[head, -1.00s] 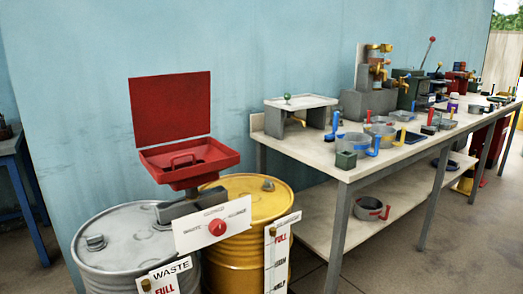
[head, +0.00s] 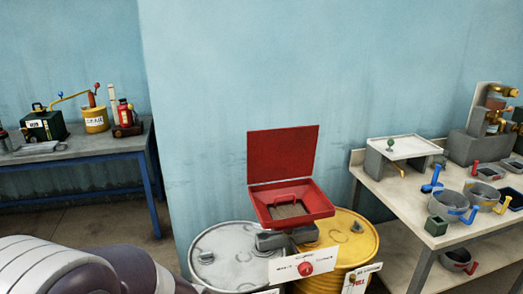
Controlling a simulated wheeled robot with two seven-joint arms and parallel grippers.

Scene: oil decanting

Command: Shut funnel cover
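The funnel cover (head: 283,154) is a flat red panel standing upright behind the red funnel (head: 322,206), so the funnel is open. A grate and a red handle show inside the funnel. The funnel sits above a silver drum (head: 225,240) and a yellow drum (head: 368,238). A white selector plate (head: 290,270) with a red knob is in front of it. Part of my own arm shows at the lower left, apart from the funnel. Neither gripper is in view.
A workbench (head: 412,184) with several pans and tools stands at right. A blue-legged table (head: 75,150) with a green can (head: 44,124) and a yellow can (head: 96,119) stands at left. Open floor lies between that table and the drums. A blue wall is behind.

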